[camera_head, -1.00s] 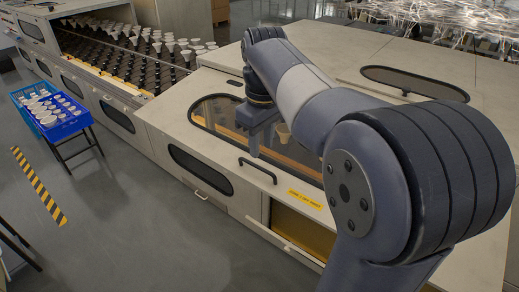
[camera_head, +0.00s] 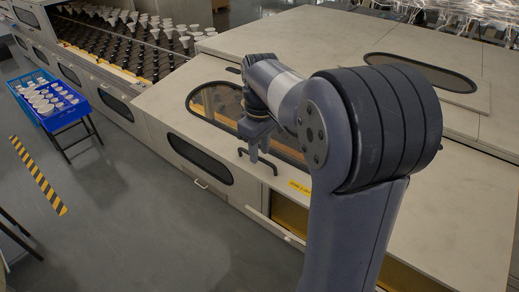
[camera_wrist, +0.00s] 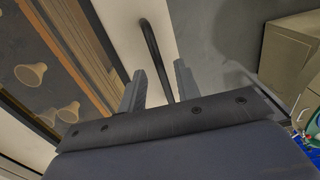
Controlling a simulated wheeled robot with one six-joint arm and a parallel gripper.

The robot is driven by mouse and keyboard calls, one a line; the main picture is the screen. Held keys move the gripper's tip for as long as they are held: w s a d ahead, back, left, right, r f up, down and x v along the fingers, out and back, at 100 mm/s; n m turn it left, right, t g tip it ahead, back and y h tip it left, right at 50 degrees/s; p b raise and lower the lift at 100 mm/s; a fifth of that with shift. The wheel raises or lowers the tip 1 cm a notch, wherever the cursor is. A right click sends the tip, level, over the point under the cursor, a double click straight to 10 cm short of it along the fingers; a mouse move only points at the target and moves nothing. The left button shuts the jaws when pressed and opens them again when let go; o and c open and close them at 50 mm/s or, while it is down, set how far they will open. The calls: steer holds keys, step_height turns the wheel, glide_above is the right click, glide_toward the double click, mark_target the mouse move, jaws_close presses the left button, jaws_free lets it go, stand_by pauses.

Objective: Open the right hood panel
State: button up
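The right hood panel (camera_head: 170,105) is the light panel with a long oval window, and it lies closed over the machine. Its black bar handle (camera_head: 268,163) stands at the panel's front edge. My gripper (camera_head: 260,155) is over this handle in the head view. In the wrist view the handle (camera_wrist: 151,48) runs between the two fingers of my gripper (camera_wrist: 157,85). The fingers stand apart with gaps beside the bar, so the gripper is open around it. Whether the fingers touch the handle is not clear.
A yellow label (camera_head: 299,187) sits beside the handle. At left, the open machine section holds rows of bulbs (camera_head: 125,50). Blue crates of white bulbs (camera_head: 60,100) rest on a stand. The grey floor (camera_head: 150,220) in front is mostly clear.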

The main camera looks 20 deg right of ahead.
steer(key=shift+f, duration=0.35)
steer(key=shift+c, duration=0.4)
jaws_close()
